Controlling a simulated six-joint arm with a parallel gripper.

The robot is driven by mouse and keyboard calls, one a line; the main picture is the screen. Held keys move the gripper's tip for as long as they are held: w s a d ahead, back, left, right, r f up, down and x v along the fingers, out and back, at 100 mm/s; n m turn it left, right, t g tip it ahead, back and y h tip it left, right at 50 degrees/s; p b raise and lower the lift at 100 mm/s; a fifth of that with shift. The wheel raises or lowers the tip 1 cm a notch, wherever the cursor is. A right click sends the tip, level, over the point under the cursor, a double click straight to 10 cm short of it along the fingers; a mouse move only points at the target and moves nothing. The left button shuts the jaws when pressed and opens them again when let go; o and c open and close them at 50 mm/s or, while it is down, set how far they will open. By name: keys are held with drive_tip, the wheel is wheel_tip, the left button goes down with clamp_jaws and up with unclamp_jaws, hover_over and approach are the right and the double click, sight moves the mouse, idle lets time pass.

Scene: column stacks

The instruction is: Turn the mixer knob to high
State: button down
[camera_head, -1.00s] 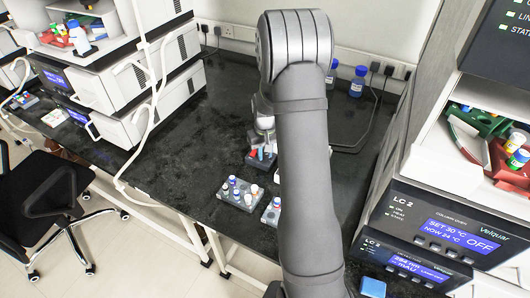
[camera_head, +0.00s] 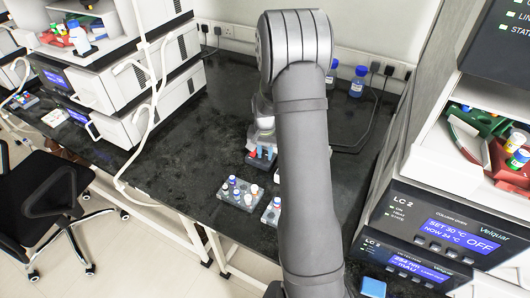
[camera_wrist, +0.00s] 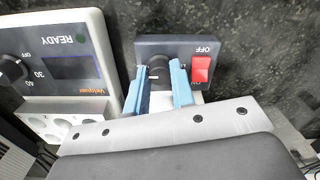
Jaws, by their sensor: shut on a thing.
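The mixer is a small dark grey box (camera_wrist: 192,47) in the wrist view, with a red rocker switch (camera_wrist: 201,69) and an "OFF" label. Its dark round knob (camera_wrist: 158,68) sits between the two light blue fingers of my gripper (camera_wrist: 160,80). My gripper is shut on the knob, one finger on each side. A short pale line shows on the knob; the fingers hide part of its surroundings, and no "high" mark is readable. In the head view my gripper (camera_head: 263,153) is low at the box, and my arm covers part of that area.
A pale device (camera_wrist: 62,62) with a "READY" panel and its own dial stands just left of the mixer in the wrist view. In the head view a tube rack (camera_head: 238,200) stands in front. Blue-capped bottles (camera_head: 357,82) stand behind. The bench's left middle is clear.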

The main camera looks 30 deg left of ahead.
sight(265, 154)
idle(0.4)
drive_tip(key=c, duration=1.2)
unclamp_jaws()
drive_tip(key=shift+c, duration=0.2)
drive_tip(key=shift+r, duration=0.1)
wheel_tip(265, 154, up, 17)
drive_tip(key=shift+r, duration=0.15)
wheel_tip(265, 154, down, 18)
drive_tip(key=shift+r, duration=0.25)
drive_tip(key=shift+r, duration=0.1)
